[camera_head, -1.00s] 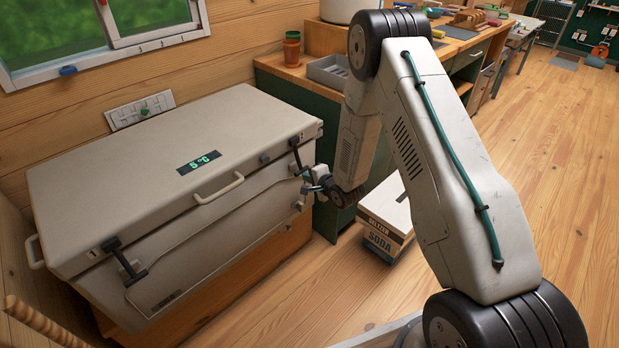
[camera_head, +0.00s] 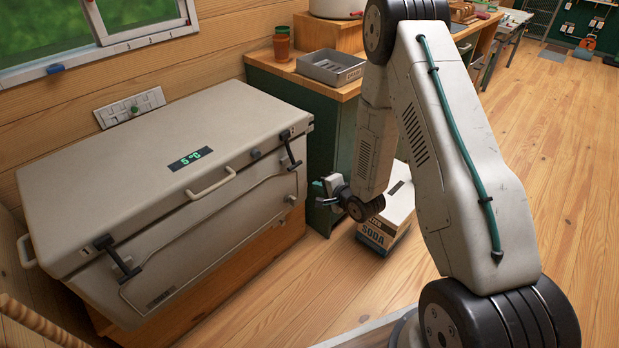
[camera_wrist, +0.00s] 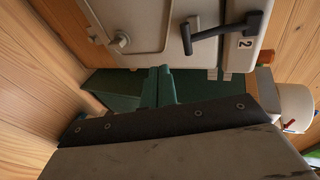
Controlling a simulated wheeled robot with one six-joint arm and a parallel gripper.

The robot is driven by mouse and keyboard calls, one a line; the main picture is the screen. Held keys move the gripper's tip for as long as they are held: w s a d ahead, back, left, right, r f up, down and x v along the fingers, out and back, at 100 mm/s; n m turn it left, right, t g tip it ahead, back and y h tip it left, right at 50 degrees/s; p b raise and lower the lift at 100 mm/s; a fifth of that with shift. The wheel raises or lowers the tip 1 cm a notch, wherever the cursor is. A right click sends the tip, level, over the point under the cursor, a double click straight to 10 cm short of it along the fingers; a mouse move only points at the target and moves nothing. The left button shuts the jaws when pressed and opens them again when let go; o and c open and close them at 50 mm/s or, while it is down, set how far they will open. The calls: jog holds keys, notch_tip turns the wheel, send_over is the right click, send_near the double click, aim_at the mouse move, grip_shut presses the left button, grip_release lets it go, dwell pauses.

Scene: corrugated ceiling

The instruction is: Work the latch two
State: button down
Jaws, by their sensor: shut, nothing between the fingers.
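The grey cooler chest (camera_head: 150,150) stands at the left with its lid down. Latch two (camera_head: 291,152) is the black lever at the right end of its front, and it hangs down across the lid seam. In the wrist view latch two (camera_wrist: 222,32) shows at the top beside a label "2". Whether it is fastened I cannot tell. My gripper (camera_head: 318,191) is right of and below latch two, apart from it. Its green fingers (camera_wrist: 158,85) are together and empty in the wrist view.
A second black latch (camera_head: 118,256) and a handle (camera_head: 212,184) are on the chest's front. A soda box (camera_head: 385,228) stands on the floor beneath my arm. A green workbench (camera_head: 337,135) with a grey tray (camera_head: 331,68) is behind. The floor at right is clear.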

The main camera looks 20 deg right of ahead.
aim_at(290, 151)
jog(key=s+d+r+n+y, duration=0.1)
jog(key=s+d+r, duration=0.1)
jog(key=d+r, duration=0.3)
jog(key=w+a+f, duration=0.2)
jog(key=w+a, duration=0.1)
jog(key=w, duration=0.2)
jog(key=w+a+f+g, duration=0.1)
jog(key=w+a+f, duration=0.1)
jog(key=w+a, duration=0.2)
jog(key=shift+w+f+n+y, duration=0.35)
jog(key=shift+w+n+y, duration=0.05)
jog(key=shift+w, duration=0.9)
jog(key=shift+a, duration=0.1)
